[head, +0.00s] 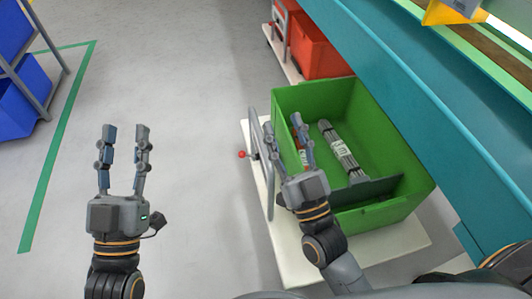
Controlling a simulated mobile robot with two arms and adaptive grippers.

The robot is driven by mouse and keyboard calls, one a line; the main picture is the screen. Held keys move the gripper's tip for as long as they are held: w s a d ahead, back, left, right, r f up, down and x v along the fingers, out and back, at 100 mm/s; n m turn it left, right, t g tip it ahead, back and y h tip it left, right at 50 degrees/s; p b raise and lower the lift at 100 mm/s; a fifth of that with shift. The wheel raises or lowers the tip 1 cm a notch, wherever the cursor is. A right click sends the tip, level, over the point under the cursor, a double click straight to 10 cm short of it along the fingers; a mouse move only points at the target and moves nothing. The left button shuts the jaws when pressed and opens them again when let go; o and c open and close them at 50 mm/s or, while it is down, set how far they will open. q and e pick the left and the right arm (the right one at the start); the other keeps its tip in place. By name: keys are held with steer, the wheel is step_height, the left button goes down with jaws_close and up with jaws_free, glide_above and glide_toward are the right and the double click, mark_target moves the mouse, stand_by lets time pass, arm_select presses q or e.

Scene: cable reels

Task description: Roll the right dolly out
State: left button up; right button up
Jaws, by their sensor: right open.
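The right dolly (410,243) is a cream platform with a grey tubular handle (258,128) along its left side. A green crate (300,92) sits on it, beside the teal bench. My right gripper (283,129) is open over the crate's left edge, close to the handle. I cannot tell whether it touches the handle or the crate. My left gripper (125,130) is open and empty over the grey floor, left of the dolly.
A grey bundle with a white label (341,150) lies in the crate. A red crate (318,57) stands on another dolly behind. The teal bench (400,85) borders the right. Blue bins (22,97) are at left. The floor between is clear.

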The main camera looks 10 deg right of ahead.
step_height(320, 180, down, 12)
steer(key=w+g+h+p, duration=0.1)
steer(key=w+g+h, duration=0.1)
steer(key=g, duration=0.1)
arm_select(q)
step_height(320, 180, down, 10)
steer(key=w+g+y+p, duration=0.1)
steer(key=w+g+y, duration=0.1)
steer(key=g, duration=0.4)
arm_select(e)
steer(key=g+h, duration=0.2)
steer(key=g, duration=0.1)
glide_toward(272, 178)
steer(key=w+r, duration=0.1)
steer(key=w, duration=0.3)
steer(key=shift+n, duration=0.3)
steer(key=w+b, duration=0.1)
steer(key=w, duration=0.5)
steer(key=shift+d, duration=0.1)
steer(key=w+b, duration=0.2)
steer(key=w, duration=0.4)
steer(key=shift+w, duration=0.1)
arm_select(q)
steer(key=s+r+t+h, duration=0.2)
steer(key=s+r+t, duration=0.2)
steer(key=r+t, duration=0.4)
steer(key=shift+r+h, duration=0.3)
steer(key=shift+r, duration=2.15)
arm_select(e)
steer(key=shift+w, duration=0.4)
